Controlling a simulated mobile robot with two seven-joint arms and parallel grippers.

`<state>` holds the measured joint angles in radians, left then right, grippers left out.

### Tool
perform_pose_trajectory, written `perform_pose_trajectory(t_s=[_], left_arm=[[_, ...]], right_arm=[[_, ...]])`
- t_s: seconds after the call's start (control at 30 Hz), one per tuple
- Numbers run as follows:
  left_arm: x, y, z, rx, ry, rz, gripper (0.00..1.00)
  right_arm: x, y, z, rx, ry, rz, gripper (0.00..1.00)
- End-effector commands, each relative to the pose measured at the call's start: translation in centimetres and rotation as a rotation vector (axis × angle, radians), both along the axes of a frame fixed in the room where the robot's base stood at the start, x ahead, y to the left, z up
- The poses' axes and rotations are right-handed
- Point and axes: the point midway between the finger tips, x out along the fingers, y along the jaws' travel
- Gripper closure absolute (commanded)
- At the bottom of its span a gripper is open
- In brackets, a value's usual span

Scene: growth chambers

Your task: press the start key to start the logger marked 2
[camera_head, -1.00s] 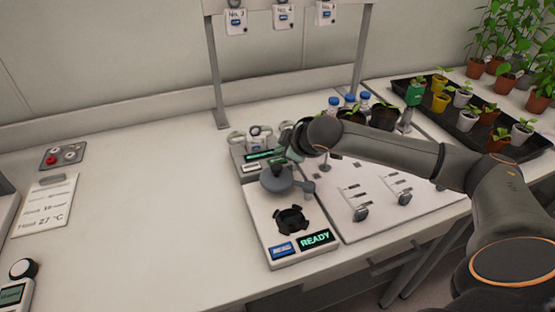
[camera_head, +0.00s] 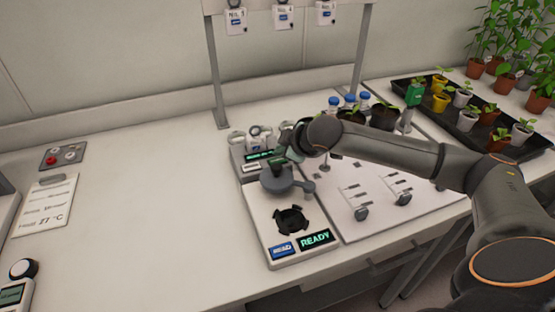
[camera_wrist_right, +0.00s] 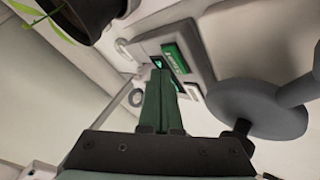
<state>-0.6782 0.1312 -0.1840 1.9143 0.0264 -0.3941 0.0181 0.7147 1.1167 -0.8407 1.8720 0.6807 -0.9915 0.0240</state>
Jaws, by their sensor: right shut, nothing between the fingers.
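A light-grey station with a small green-lit display (camera_head: 258,155) stands at the back of the bench; the display also shows in the right wrist view (camera_wrist_right: 176,57). Several small loggers with ring tops, such as one grey-ringed logger (camera_head: 236,138), stand behind it. Their numbers, including any 2, are not readable. My right gripper (camera_head: 280,158) is shut and empty, its green fingers (camera_wrist_right: 159,76) pointing at the station's face beside the display. The fingertips cover the spot there, so the start key is hidden or not distinguishable, and contact cannot be told. My left gripper is not in view.
A round grey lid (camera_head: 277,183) sits close to my right gripper. In front is a reader (camera_head: 262,226) showing READY. A white board (camera_head: 352,232) with clips lies to the right, potted plants (camera_head: 382,118) behind my arm.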

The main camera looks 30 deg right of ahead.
Motion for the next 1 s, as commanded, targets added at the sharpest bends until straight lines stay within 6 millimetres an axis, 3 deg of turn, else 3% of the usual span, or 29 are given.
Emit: perform_pose_trajectory(t_s=[1.0], left_arm=[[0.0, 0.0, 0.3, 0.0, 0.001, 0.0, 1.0]], right_arm=[[0.0, 0.0, -1.2, 0.001, 0.0, -0.001, 1.0]])
